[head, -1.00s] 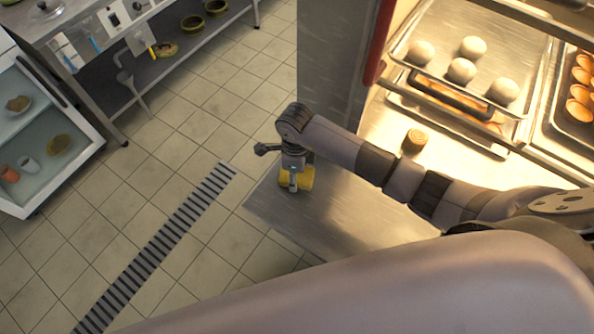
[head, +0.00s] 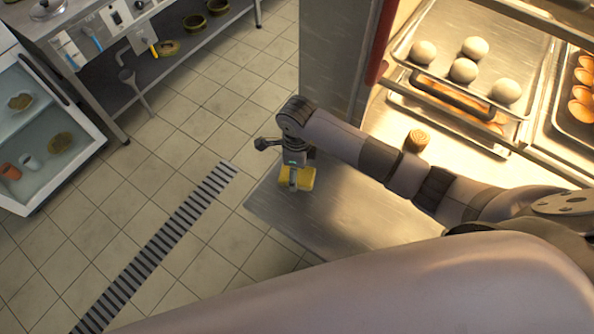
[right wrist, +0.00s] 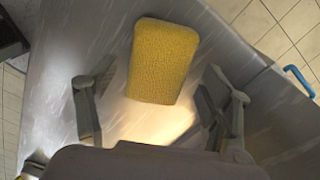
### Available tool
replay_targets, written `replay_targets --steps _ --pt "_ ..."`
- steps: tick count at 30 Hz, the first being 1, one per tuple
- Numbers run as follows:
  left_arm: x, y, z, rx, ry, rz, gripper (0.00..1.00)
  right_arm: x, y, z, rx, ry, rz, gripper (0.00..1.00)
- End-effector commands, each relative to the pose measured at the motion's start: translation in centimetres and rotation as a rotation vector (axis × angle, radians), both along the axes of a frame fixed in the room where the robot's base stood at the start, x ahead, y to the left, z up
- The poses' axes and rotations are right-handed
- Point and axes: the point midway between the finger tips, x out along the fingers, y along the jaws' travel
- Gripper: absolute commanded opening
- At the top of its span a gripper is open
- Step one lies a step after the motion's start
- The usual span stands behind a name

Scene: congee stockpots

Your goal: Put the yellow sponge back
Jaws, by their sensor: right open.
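The yellow sponge (head: 308,179) lies at the outer corner of a steel worktop (head: 345,215). My right gripper (head: 294,184) is over it, partly hiding it in the head view. In the right wrist view the sponge (right wrist: 163,60) lies flat on the steel, a plain rounded block. The open fingers of my right gripper (right wrist: 152,88) stand to either side of its near end, apart from it. Whether they are level with it or above it I cannot tell. My left gripper is out of view.
A small round tan object (head: 416,140) stands on the worktop by the lit rack. Trays with white balls (head: 463,70) are above it. A blue handle (right wrist: 299,80) shows past the worktop edge. Tiled floor with a drain grate (head: 160,245) lies to the left.

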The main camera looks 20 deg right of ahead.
Motion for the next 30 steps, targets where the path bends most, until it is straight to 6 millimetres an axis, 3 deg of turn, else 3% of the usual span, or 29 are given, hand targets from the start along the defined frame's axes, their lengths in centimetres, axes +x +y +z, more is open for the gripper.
replay_targets --steps 6,13,19,30 --pt "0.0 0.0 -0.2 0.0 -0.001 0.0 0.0 0.2 -0.1 5.0 -0.001 -0.006 0.003 0.73" --pt "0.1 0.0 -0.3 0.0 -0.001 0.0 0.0 0.1 -0.1 8.9 -0.001 -0.003 0.001 0.73" --pt "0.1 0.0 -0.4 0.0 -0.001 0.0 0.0 0.0 0.0 10.2 -0.001 0.0 0.001 0.73" --pt "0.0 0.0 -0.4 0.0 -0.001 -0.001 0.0 0.0 0.0 10.2 -0.001 0.0 0.0 0.73"
